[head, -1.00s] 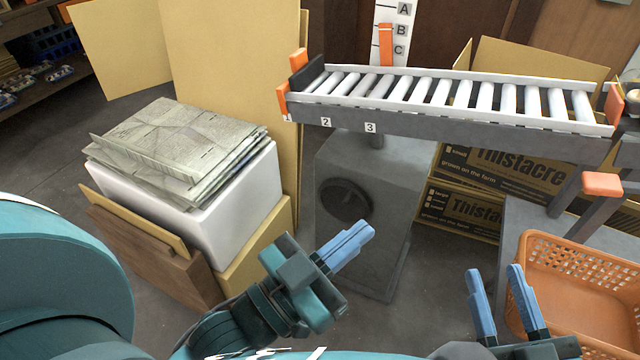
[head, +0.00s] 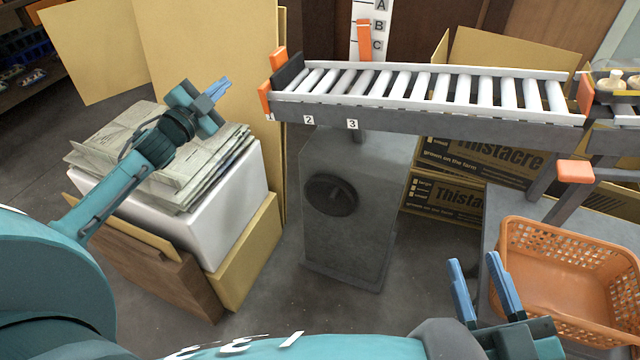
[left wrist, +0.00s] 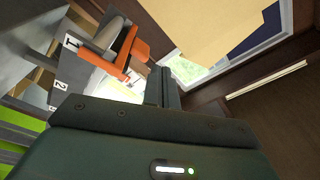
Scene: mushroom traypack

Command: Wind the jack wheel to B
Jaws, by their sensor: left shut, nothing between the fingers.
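The jack wheel (head: 330,194) is a dark round disc on the front of the grey jack housing (head: 365,235), below the roller conveyor (head: 430,118). The white scale (head: 384,50) behind the conveyor reads A, B, C from the top. An orange marker (head: 364,42) beside it has its top end near B; its lower part passes C. My left gripper (head: 222,88) is shut and empty, raised above the cardboard stack, up and left of the wheel. Its fingers show in the left wrist view (left wrist: 163,88). My right gripper (head: 472,272) is open and empty beside the orange basket.
The orange basket (head: 520,222) stands at right. Printed cartons (head: 445,200) stand behind the housing. The conveyor's orange end piece (left wrist: 128,50) shows in the left wrist view. Floor before the housing is clear.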

